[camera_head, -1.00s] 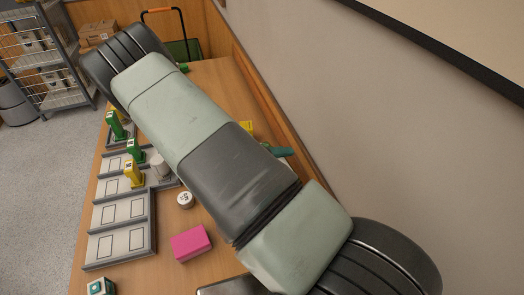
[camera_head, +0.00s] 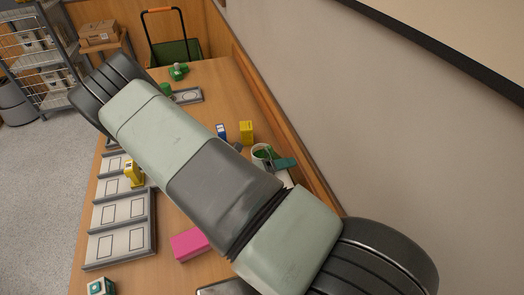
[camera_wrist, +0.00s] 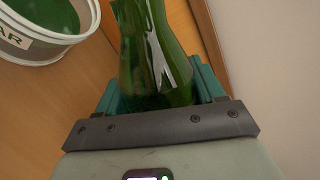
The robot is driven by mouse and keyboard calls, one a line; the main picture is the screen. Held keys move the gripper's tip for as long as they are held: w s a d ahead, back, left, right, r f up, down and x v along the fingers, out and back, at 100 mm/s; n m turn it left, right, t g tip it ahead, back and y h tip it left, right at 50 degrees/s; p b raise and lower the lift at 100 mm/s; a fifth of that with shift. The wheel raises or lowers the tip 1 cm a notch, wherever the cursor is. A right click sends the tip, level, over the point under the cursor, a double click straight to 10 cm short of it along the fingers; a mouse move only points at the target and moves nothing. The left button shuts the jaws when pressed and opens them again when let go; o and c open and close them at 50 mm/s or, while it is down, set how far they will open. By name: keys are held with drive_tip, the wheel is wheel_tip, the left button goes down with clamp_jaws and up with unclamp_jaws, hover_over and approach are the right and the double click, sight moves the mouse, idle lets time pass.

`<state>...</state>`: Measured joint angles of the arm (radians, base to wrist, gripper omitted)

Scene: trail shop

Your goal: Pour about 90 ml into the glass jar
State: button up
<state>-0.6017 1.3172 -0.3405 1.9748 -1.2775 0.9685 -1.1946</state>
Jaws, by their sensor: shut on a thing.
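A dark green glass vessel (camera_wrist: 155,60) stands between the teal fingers of my gripper (camera_wrist: 157,90) in the wrist view. The gripper is shut on it; the vessel's top runs out of the picture. A white-rimmed round container (camera_wrist: 70,45) with green inside and a label ending in "AR" is at the upper left of that view, apart from the vessel. My arm hides most of the gripper and the vessel there. I cannot see any stream.
A pink block (camera_head: 189,244) lies near the front of the table. A yellow box (camera_head: 246,131) and a blue item (camera_head: 221,131) stand beyond the arm. Grey-framed trays (camera_head: 123,212) line the left edge, with a yellow item (camera_head: 133,173). The wall is close on the right.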

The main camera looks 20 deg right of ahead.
sight(278, 156)
drive_tip(key=shift+w+r+m, duration=0.15)
drive_tip(key=shift+r+m, duration=0.05)
drive_tip(key=shift+m, duration=0.1)
idle(1.8)
drive_tip(key=shift+w+a+r+m+t, duration=0.1)
drive_tip(key=shift+w+r+m+t, duration=0.25)
drive_tip(key=shift+r+m+t, duration=0.45)
drive_tip(key=m, duration=0.1)
drive_tip(key=w+r+m, duration=0.1)
drive_tip(key=m, duration=0.1)
drive_tip(key=shift+r, duration=0.1)
drive_tip(key=m, duration=0.1)
drive_tip(key=s+r+m+t+h, duration=0.1)
drive_tip(key=m, duration=0.4)
drive_tip(key=shift+s+f+m+t+h, duration=0.1)
drive_tip(key=shift+s+m+t+h, duration=0.15)
drive_tip(key=shift+m+t+h, duration=0.15)
